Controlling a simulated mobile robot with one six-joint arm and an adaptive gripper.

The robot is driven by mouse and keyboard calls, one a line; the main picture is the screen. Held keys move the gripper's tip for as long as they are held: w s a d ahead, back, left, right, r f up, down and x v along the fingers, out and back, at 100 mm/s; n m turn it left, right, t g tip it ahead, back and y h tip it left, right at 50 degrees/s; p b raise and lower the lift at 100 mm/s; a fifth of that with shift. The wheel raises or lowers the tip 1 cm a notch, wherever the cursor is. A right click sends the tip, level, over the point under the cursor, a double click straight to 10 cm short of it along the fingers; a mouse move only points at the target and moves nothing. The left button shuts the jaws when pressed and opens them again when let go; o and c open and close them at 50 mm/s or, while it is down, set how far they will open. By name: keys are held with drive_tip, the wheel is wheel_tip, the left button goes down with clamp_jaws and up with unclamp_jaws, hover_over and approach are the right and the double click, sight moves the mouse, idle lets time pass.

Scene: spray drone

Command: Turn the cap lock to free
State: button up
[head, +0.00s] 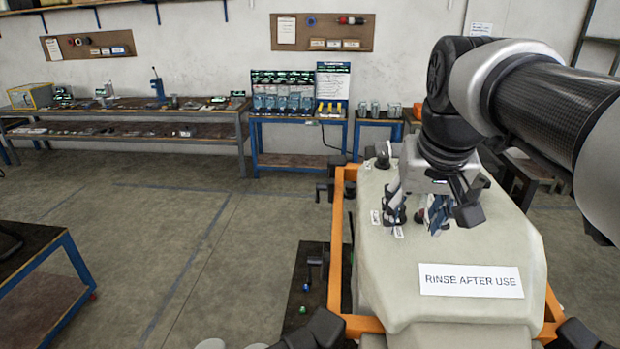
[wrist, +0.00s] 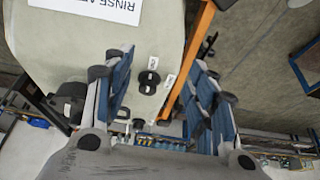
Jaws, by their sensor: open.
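A small black round knob (wrist: 148,82), likely the cap lock, sits on the pale tank (wrist: 60,50) in the wrist view. Two small white labels stand beside it, one above (wrist: 153,62) and one to its right (wrist: 170,80); their words are too small to read. My gripper (wrist: 158,76) is open, with one blue-padded finger on each side of the knob and apart from it. In the head view my gripper (head: 416,212) hangs low over the tank top (head: 400,270), its fingers largely hiding the knob. Which way the lock is turned cannot be told.
A larger black fitting (wrist: 70,100) stands left of the fingers in the wrist view. An orange frame (head: 336,260) surrounds the tank. A "RINSE AFTER USE" label (head: 470,281) lies on its near side. Benches (head: 125,110) line the wall; open floor (head: 190,240) lies left.

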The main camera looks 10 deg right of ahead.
drive_tip(key=shift+s+a+f+b, duration=0.45)
drive_tip(key=shift+s+f, duration=0.2)
drive_tip(key=shift+f, duration=0.2)
drive_tip(key=shift+s+a+f+b, duration=0.3)
drive_tip(key=shift+s+a+f, duration=0.25)
drive_tip(key=shift+f, duration=0.25)
drive_tip(key=s+a+f+n+b, duration=0.1)
drive_tip(key=s+a+f+b, duration=0.1)
drive_tip(key=s+f, duration=0.3)
drive_tip(key=s+a+f+n+b, duration=0.1)
drive_tip(key=s+f+b, duration=0.4)
drive_tip(key=f, duration=0.6)
drive_tip(key=s+a+f+n+y+b, duration=0.1)
drive_tip(key=s+a+f+b, duration=0.3)
drive_tip(key=f, duration=0.3)
drive_tip(key=shift+s+f, duration=0.4)
drive_tip(key=shift+c, duration=0.4)
